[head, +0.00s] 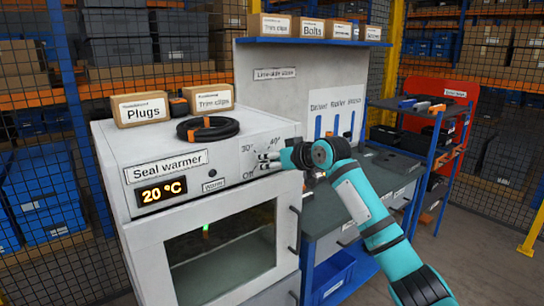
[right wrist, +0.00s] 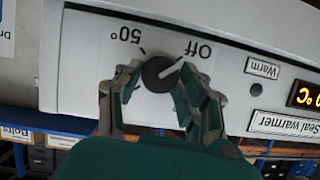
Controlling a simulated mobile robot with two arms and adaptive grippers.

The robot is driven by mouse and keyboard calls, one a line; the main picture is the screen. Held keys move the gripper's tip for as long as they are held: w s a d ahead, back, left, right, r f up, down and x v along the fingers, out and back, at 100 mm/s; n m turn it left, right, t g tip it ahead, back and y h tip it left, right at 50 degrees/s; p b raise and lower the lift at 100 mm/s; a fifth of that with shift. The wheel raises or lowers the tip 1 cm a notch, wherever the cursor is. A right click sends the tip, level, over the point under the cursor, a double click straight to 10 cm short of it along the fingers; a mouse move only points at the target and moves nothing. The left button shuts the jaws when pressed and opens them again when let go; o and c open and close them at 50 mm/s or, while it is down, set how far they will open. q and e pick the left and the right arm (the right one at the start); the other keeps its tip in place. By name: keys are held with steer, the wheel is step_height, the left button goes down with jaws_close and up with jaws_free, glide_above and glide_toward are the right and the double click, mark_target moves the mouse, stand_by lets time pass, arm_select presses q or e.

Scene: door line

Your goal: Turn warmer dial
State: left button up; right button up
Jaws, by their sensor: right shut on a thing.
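The seal warmer (head: 210,150) is a white box with a lit display (head: 161,191) reading 20 °C. Its black dial (right wrist: 158,74) sits on the front panel, its white pointer line aimed toward the "Off" mark (right wrist: 200,50); a "50°" mark (right wrist: 131,35) shows on the other side. My left gripper is out of view.
A coiled black cable (head: 208,128) and boxes labelled Plugs (head: 140,109) and Trim clips (head: 208,98) lie on top of the warmer. A workbench with a tool panel (head: 335,95) stands at right, beside a red-backed cart (head: 440,90). Mesh fencing and shelves are behind.

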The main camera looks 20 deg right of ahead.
steer(key=shift+f+n, duration=0.25)
steer(key=shift+n, duration=0.15)
stand_by(0.3)
steer(key=o, duration=1.1)
steer(key=shift+r, duration=0.1)
steer(key=shift+o, duration=0.2)
steer(key=v, duration=1.2)
steer(key=shift+a, duration=0.25)
